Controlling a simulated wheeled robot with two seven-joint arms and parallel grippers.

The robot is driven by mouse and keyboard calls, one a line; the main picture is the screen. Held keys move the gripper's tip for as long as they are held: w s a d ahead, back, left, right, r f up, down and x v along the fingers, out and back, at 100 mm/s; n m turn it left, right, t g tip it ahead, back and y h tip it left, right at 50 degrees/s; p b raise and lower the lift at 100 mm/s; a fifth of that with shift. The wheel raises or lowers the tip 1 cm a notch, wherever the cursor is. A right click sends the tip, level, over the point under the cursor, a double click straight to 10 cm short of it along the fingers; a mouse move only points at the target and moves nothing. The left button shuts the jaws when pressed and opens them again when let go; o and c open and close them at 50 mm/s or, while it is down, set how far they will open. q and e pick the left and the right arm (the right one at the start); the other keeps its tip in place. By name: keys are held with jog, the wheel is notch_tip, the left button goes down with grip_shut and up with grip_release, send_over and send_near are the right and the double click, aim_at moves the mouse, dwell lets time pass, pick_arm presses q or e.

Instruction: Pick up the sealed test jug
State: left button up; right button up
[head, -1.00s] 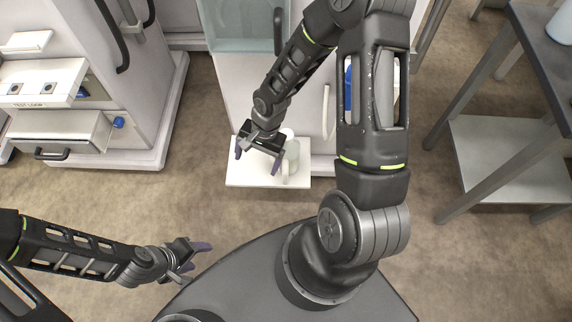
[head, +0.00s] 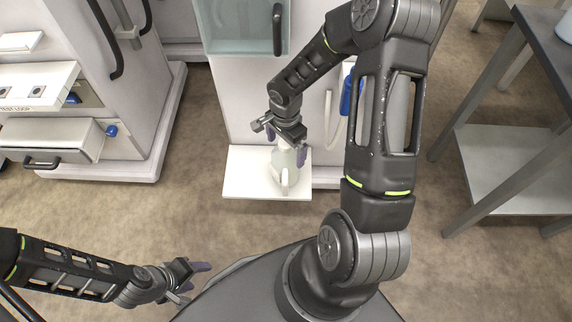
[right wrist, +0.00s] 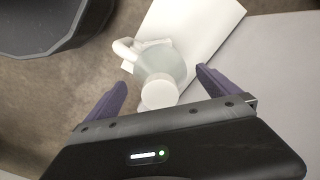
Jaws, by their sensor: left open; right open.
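The sealed test jug (head: 285,167) is a pale, translucent jug with a white cap and a side handle. It stands on a white shelf (head: 240,180) low at the front of the cabinet. In the right wrist view the jug (right wrist: 165,65) shows its white cap towards me, between the two purple fingers. My right gripper (head: 287,148) is open above the jug, its fingers on either side of the cap in the picture; I cannot tell whether they touch it. My left gripper (head: 196,277) is open and empty, low at the left, far from the jug.
A white cabinet (head: 235,100) rises behind the shelf, with a hose and a blue object (head: 347,95) at its right. A machine with an open drawer (head: 50,140) stands at the left. A grey table (head: 505,165) stands at the right. The floor between is clear.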

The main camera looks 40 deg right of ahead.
notch_tip(320, 180, down, 5)
jog(key=shift+f+b, duration=0.1)
jog(key=shift+b, duration=0.55)
dwell(0.4)
jog(key=c, duration=2)
